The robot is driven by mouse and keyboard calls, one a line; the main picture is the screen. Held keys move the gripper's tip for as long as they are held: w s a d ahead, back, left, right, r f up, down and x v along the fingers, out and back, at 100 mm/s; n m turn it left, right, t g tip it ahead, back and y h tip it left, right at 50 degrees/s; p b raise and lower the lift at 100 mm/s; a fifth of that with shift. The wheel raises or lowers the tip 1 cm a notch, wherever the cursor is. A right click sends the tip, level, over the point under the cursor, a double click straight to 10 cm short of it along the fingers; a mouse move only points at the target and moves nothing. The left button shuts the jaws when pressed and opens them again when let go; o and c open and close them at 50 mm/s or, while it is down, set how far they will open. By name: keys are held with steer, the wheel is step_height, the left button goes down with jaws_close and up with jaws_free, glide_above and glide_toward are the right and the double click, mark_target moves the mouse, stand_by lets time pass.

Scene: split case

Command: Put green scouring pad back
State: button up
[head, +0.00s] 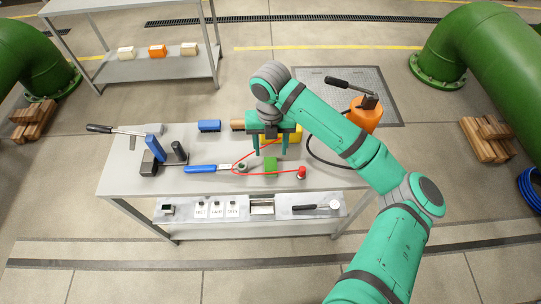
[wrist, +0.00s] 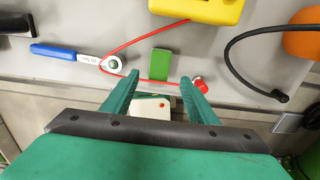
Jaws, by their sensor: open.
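The green scouring pad (head: 270,166) lies on the grey workbench (head: 118,178) near its front edge; it also shows in the wrist view (wrist: 160,64). My gripper (head: 270,152) is open and empty above the bench, pointing down. In the wrist view the pad lies just beyond the two parted fingertips (wrist: 160,80), roughly centred between them, with no visible contact. The height between fingers and pad is hard to tell.
A red cord (wrist: 128,66) curves around the pad to a red knob (wrist: 198,82). A blue-handled ratchet (head: 205,169) lies left, a yellow case (head: 292,136) behind. Cream and orange blocks (head: 157,51) stand on a back-left shelf (head: 190,67). Lower shelf holds cards (head: 216,210).

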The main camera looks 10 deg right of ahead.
steer(key=w+a+r+m+t+y, duration=0.2)
steer(key=a+m+t+y, duration=0.25)
steer(key=a, duration=0.65)
steer(key=w+a+r+m+t+y, duration=0.1)
steer(key=w+a+m+t+y, duration=0.15)
steer(key=a+m, duration=0.6)
steer(key=w+a+r+m+t+y, duration=0.1)
steer(key=a+r+m+t+y, duration=0.2)
steer(key=a, duration=1)
steer(key=s+d+f+m+t+h, duration=0.3)
steer(key=s+d+f+m+h, duration=0.15)
steer(key=s+f+m, duration=0.45)
steer(key=s+d+f+m+t+h, duration=0.25)
steer(key=s+d+f+m, duration=0.35)
steer(key=s, duration=0.4)
steer(key=s+d+r+m+h, duration=0.1)
steer(key=s+d, duration=0.4)
steer(key=s, duration=0.5)
steer(key=s+d+r+m+h, duration=0.1)
steer(key=s+d, duration=0.4)
steer(key=s, duration=0.5)
steer(key=shift+s+d+r+m+h, duration=0.15)
steer(key=shift+s+r+m+h, duration=0.2)
steer(key=shift+r+h, duration=0.2)
